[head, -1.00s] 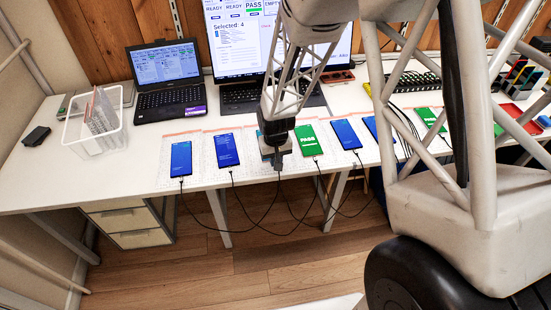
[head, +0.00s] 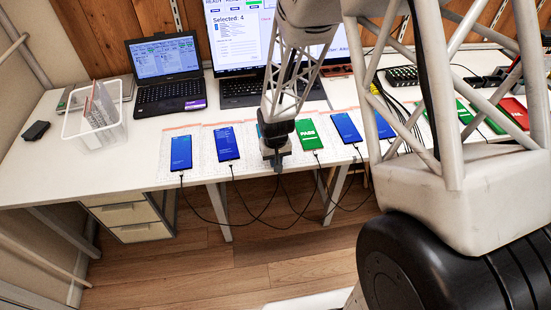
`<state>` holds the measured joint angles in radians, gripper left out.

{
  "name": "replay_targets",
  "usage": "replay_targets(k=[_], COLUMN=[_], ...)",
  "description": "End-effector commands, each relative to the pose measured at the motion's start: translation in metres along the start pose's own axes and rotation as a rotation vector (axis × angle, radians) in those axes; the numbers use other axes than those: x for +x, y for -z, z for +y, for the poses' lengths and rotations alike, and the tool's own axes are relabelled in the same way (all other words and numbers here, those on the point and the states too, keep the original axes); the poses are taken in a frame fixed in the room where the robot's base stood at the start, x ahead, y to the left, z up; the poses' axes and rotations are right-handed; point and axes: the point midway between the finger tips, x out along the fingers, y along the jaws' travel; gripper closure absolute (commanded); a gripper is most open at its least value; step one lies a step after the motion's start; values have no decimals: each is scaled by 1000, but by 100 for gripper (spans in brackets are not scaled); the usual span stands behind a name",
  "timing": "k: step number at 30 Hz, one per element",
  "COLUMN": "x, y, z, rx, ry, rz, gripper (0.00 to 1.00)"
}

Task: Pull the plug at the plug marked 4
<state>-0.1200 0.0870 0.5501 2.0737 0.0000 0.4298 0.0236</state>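A row of phones lies on white mats along the table's front edge, each with a dark cable at its near end. From the left are a blue phone (head: 181,153), a second blue phone (head: 227,144), then my gripper (head: 276,158). To its right are a green phone reading PASS (head: 308,136) and another blue phone (head: 346,128). My gripper points down at the near end of the third place and hides the phone and plug there. A black cable (head: 277,186) hangs just below it. Finger opening is too small to tell. No plug number is legible.
A monitor (head: 232,33) reads "Selected: 4". Cables loop below the table edge. The table's left front is clear.

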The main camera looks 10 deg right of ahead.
Motion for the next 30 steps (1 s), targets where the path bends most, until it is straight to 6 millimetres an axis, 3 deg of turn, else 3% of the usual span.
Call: replay_targets(k=[8,9,14,30], x=[2,2,2,-6], y=[-1,-1,-1,0], z=[0,0,0,0], rx=[0,0,0,0], ry=[0,0,0,0], rz=[-2,-2,-3,0], gripper=[100,84,59,59])
